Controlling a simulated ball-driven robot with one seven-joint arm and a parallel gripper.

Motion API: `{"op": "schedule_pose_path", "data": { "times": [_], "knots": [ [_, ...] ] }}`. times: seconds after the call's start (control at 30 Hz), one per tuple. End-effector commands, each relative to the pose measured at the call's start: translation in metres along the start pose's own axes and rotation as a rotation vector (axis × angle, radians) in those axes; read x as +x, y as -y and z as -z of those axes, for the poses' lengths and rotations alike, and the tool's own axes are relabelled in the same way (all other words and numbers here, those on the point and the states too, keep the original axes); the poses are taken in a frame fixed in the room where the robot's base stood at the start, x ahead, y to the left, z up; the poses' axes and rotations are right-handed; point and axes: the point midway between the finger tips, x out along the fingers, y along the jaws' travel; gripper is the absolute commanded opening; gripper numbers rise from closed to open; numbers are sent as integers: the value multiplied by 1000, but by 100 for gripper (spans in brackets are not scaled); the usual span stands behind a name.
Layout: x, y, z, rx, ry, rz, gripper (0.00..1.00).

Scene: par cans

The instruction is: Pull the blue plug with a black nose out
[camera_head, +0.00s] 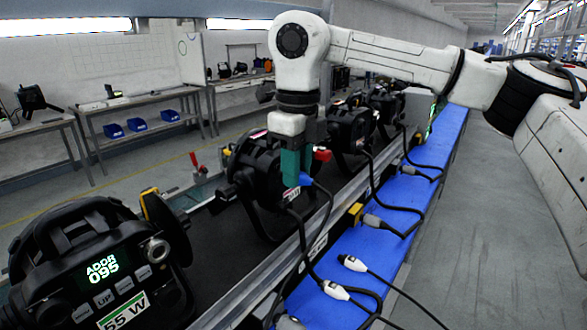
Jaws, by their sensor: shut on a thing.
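The blue plug (305,180) shows at the back of the middle black par can (258,165), with a black cable running down from it. My gripper (292,178), with teal fingers, reaches down beside the can and is shut on the blue plug. The fingers hide much of the plug. Its black nose is not visible, and I cannot tell how deep it sits in the can.
A par can with a lit "ADDR 095" display (100,265) stands near left; more stand behind. The blue strip (320,306) holds loose white plugs (336,290) and cables. A red part (322,155) is close to my gripper. The right floor is clear.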

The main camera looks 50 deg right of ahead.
Motion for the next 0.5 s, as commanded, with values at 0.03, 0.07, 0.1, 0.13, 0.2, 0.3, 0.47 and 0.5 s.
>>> {"op": "schedule_pose_path", "data": {
  "times": [0.03, 0.07, 0.1, 0.13, 0.2, 0.3, 0.47, 0.5],
  "knots": [
    [0, 0, 2, 0, 0, 0, 0],
    [0, 0, 2, 0, 0, 0, 0],
    [0, 0, 3, 0, 0, 0, 0],
    [0, 0, 4, 0, 1, 0, 0],
    [0, 0, 6, 0, 1, 1, 0],
    [0, 0, 9, 1, 1, 1, 0],
    [0, 0, 13, 1, 1, 1, 0],
    [0, 0, 14, 1, 1, 1, 0]
  ]
}}
